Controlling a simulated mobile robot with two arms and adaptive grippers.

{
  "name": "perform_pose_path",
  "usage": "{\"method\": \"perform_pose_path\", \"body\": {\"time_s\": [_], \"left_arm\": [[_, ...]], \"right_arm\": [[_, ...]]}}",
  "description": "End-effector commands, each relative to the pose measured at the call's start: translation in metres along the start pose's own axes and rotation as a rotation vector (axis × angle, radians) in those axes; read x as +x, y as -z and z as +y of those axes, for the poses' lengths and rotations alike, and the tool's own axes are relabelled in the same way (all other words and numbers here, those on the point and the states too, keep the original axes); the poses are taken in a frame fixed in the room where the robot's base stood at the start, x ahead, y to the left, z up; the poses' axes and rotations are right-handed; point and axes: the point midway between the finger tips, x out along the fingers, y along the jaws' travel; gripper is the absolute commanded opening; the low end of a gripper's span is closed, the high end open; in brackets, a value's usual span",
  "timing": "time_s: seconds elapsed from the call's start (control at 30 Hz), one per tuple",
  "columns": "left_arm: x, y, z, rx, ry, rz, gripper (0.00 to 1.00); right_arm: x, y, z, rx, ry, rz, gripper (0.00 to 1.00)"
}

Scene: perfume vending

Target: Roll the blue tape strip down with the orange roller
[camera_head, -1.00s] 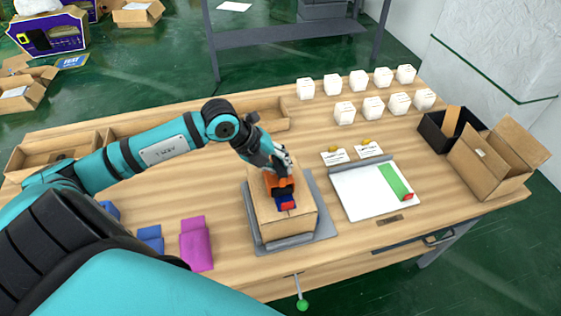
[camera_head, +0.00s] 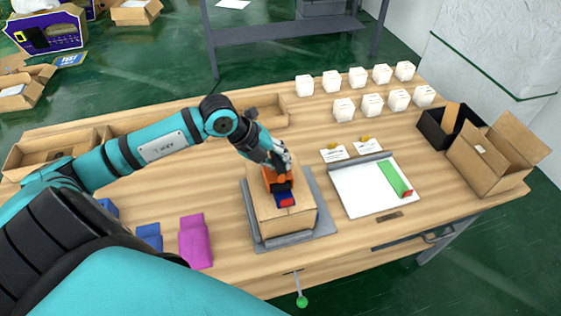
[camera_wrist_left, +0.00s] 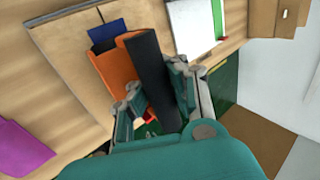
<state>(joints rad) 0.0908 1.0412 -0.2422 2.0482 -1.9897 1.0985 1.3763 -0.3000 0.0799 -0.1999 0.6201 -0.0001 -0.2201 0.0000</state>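My left gripper (camera_head: 279,160) is over the cardboard box (camera_head: 265,205) and is closed around the orange roller (camera_head: 271,177). In the left wrist view, its fingers (camera_wrist_left: 155,98) sit on both sides of the roller's lower end, and the black cylinder of the roller (camera_wrist_left: 151,65) points away from me. The blue tape strip (camera_head: 284,196) lies on the box top, just in front of the roller, with a red end. It also shows in the left wrist view (camera_wrist_left: 103,36) beyond the orange part. The rest of the strip is hidden by the roller. My right gripper is not in view.
The box stands on a grey plate (camera_head: 327,229). To its right, a white board (camera_head: 362,194) carries a green strip (camera_head: 394,177). Purple (camera_head: 195,242) and blue pieces lie left. Several white boxes stand behind; open cartons (camera_head: 493,162) are at right.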

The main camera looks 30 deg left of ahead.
Motion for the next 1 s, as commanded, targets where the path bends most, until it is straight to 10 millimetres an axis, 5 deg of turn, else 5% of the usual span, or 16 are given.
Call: {"method": "perform_pose_path", "body": {"time_s": [0.57, 1.0], "left_arm": [[-0.001, -0.009, 0.0, 0.0, -0.002, 0.0, 0.0], [-0.027, -0.009, -0.019, 0.001, 0.002, -0.002, 0.0]], "right_arm": [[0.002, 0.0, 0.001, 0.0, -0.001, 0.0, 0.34], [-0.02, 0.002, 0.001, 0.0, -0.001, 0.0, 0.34]]}}
